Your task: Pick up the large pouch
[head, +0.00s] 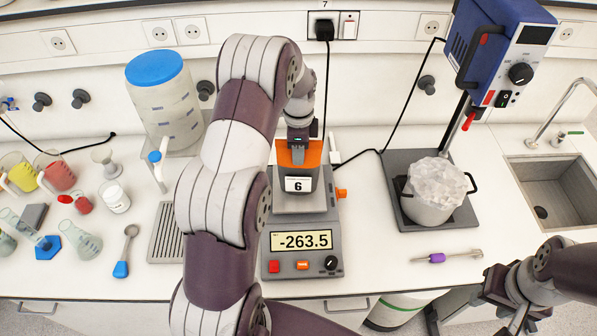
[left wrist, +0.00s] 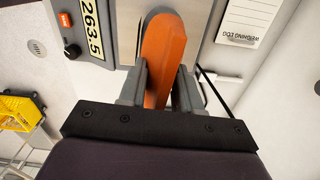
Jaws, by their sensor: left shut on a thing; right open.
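In the left wrist view the orange pouch (left wrist: 163,60) stands edge-on between the two grey fingers of the left gripper (left wrist: 160,88). My right gripper (head: 503,303) is open and empty at the lower right, by the counter's front edge.
The scale (head: 300,250) reads -263.5. A drain rack (head: 166,235), blue spoon (head: 125,255) and flasks lie left. The sink (head: 552,190) is far right.

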